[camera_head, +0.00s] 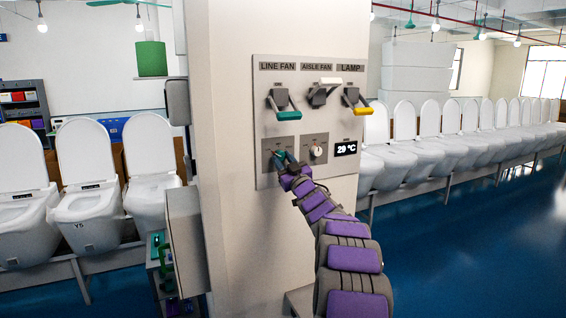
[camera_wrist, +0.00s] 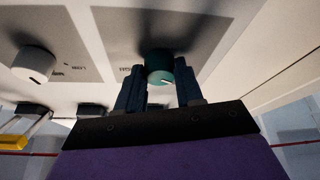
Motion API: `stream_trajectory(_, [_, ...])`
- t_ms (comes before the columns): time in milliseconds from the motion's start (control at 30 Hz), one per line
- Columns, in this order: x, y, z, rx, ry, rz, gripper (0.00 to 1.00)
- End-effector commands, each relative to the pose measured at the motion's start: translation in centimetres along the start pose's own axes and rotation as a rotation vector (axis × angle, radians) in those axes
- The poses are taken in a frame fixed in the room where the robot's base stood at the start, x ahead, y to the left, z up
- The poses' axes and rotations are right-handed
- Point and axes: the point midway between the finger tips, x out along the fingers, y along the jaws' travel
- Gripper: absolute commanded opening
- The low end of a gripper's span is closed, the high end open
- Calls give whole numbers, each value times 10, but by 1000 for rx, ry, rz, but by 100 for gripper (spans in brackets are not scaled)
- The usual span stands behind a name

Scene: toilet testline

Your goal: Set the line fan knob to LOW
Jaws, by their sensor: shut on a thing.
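The line fan knob (camera_wrist: 160,66) is a teal round knob with a pale pointer mark, on the grey panel under the LINE FAN label (camera_head: 278,66). In the wrist view my gripper (camera_wrist: 159,84) has one dark finger on each side of it and is shut on it. In the head view the gripper (camera_head: 285,160) is at the lower left of the panel and mostly covers the knob. The setting words around the knob are hidden or too small to read.
A white knob (camera_head: 317,151) sits just right of the gripper. Above are a teal-handled lever (camera_head: 284,110), a white-handled lever (camera_head: 325,92) and a yellow-handled lever (camera_head: 357,101). Rows of toilets stand on both sides.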

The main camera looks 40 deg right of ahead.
Motion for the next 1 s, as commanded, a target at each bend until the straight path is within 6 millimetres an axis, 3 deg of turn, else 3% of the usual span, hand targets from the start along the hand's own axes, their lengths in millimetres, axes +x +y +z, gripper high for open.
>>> stream_trajectory(67, [1,3,-7,-2,11,4,6])
stream_trajectory(100, [1,3,-7,-2,11,4,39])
stream_trajectory(333, [1,1,-4,-1,6,3,61])
stream_trajectory(667, [-2,-1,-2,-1,1,1,61])
stream_trajectory(1000, [-40,0,-1,0,1,2,61])
